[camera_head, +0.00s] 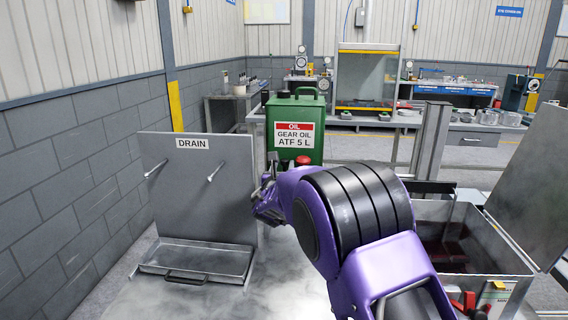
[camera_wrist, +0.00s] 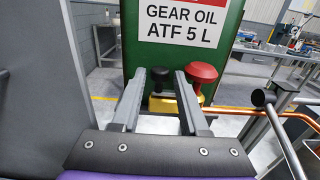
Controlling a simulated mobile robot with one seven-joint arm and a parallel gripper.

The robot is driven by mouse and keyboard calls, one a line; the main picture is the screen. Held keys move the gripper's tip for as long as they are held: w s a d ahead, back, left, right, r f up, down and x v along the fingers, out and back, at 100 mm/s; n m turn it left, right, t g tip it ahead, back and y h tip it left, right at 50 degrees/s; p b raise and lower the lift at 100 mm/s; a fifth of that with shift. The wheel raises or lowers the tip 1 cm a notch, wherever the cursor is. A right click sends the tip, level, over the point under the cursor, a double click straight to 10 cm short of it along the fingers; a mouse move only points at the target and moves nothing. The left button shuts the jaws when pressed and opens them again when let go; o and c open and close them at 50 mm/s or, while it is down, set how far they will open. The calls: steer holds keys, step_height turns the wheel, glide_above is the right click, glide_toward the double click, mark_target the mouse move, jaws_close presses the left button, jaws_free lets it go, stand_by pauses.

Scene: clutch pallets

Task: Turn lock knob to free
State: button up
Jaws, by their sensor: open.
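A green gear oil can (camera_head: 283,110) stands beyond my gripper (camera_head: 264,203) in the head view; its label and front also fill the upper wrist view (camera_wrist: 133,45). Low on its front in the wrist view is a yellow base (camera_wrist: 162,104) with a black knob (camera_wrist: 160,74) and a wider red mushroom-shaped knob (camera_wrist: 203,72). Which of them is the lock knob I cannot tell. My gripper's two fingers (camera_wrist: 160,76) are apart and empty. The black knob shows between the fingertips, the red one just right of the right fingertip. Contact is not visible. In the head view my arm hides most of this area.
A grey panel marked DRAIN (camera_head: 190,205) with two pegs and a tray (camera_head: 195,262) stands left. An open metal bin (camera_head: 470,258) is at right. In the wrist view, a copper pipe (camera_wrist: 235,111) and a grey pipe (camera_wrist: 284,135) lie right of the fingers.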

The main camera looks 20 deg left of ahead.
steer(key=shift+x, duration=0.95)
jaws_close()
